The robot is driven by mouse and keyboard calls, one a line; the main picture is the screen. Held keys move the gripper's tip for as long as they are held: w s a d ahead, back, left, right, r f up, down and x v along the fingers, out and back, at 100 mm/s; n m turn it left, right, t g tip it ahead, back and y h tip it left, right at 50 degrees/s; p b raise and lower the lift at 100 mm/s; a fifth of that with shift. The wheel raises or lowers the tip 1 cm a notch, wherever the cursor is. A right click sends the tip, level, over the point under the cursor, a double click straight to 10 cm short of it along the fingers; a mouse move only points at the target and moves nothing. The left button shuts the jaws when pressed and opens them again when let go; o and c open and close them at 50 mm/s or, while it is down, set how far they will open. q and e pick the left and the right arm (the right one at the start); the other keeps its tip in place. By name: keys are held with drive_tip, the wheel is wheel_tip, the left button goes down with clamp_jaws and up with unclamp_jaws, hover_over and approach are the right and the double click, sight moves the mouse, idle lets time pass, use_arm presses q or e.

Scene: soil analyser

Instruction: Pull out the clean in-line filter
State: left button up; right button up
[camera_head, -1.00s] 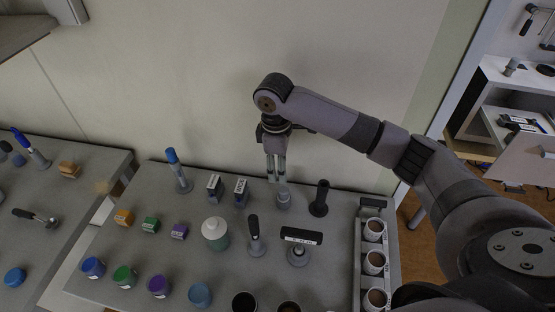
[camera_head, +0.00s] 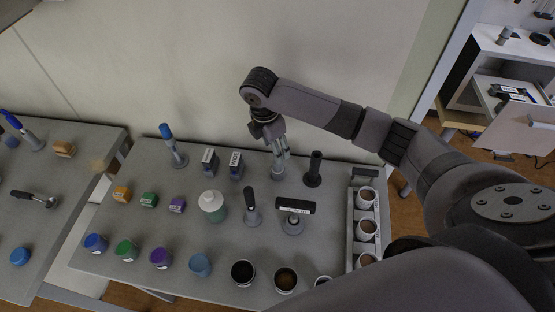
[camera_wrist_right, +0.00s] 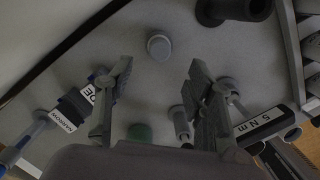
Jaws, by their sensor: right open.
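My right gripper (camera_head: 280,156) is open and empty, pointing down at the back of the grey bench. Just below its fingertips stands a small grey cylinder (camera_head: 278,173), which may be the clean in-line filter; no label on it is readable. In the right wrist view, the gripper's two fingers (camera_wrist_right: 160,68) are wide apart. The cylinder's round grey top (camera_wrist_right: 158,46) shows slightly beyond the fingertips, roughly centred between them, with a visible gap to each. My left gripper is not in view.
A black upright cylinder (camera_head: 314,168) stands close to the right of the gripper. A T-handled tool marked 5 N m (camera_head: 295,206) and a black-handled tool (camera_head: 250,205) stand in front. Two labelled blocks (camera_head: 235,165) are to the left. A cup rack (camera_head: 350,225) lines the right edge.

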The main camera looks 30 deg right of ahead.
sight(278, 168)
drive_tip(key=f, duration=0.3)
drive_tip(key=d+f, duration=0.1)
drive_tip(key=f, duration=0.5)
drive_tip(key=shift+w+d+p, duration=0.1)
drive_tip(key=shift+d+p, duration=0.05)
drive_tip(key=shift+p, duration=0.2)
drive_tip(key=shift+r, duration=0.1)
clamp_jaws()
drive_tip(key=c, duration=0.6)
unclamp_jaws()
clamp_jaws()
drive_tip(key=shift+r+p, duration=0.6)
drive_tip(key=shift+p, duration=0.25)
